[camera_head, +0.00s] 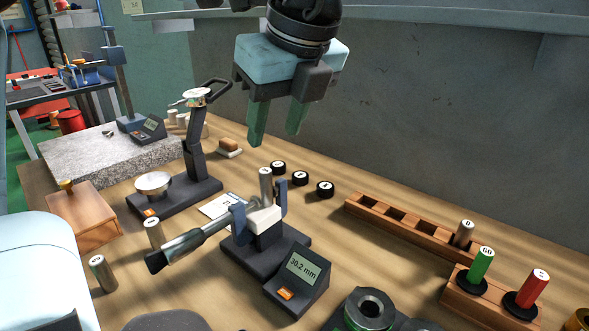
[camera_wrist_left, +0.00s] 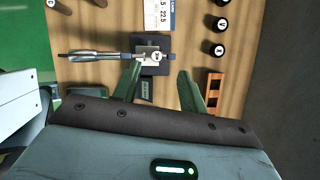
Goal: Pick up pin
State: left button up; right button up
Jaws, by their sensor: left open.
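Several grey metal pins show in the head view. One pin (camera_head: 265,184) stands upright in the measuring stand (camera_head: 266,250), between its two blue posts; its top also shows in the left wrist view (camera_wrist_left: 157,56). Two more pins stand on the table at the left, a nearer pin (camera_head: 103,274) and a farther pin (camera_head: 153,233). Another pin (camera_head: 463,233) stands in the wooden rack (camera_head: 400,222). My left gripper (camera_head: 277,128) is open and empty, pointing down above and behind the stand. Its fingers (camera_wrist_left: 160,90) show apart in the left wrist view. My right gripper is not in view.
A readout (camera_head: 301,270) shows 30.2 mm. A dial gauge stand (camera_head: 185,192) is at the left. Several black round pieces (camera_head: 300,178) lie behind the stand. A block holds a green pin (camera_head: 480,266) and a red pin (camera_head: 533,287). A grey wall (camera_head: 430,120) closes the back.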

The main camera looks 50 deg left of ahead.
aim_at(266, 171)
pick_arm(q)
jog(key=shift+s+d+x, duration=0.1)
jog(key=shift+d+x, duration=0.05)
jog(key=shift+x, duration=1.15)
jog(key=shift+s+d+x, duration=0.1)
jog(key=shift+x, duration=1.15)
jog(key=shift+s+d+x, duration=0.1)
jog(key=shift+d+x, duration=0.05)
jog(key=shift+x, duration=1.15)
jog(key=shift+f, duration=0.15)
jog(key=shift+c, duration=0.2)
grip_shut()
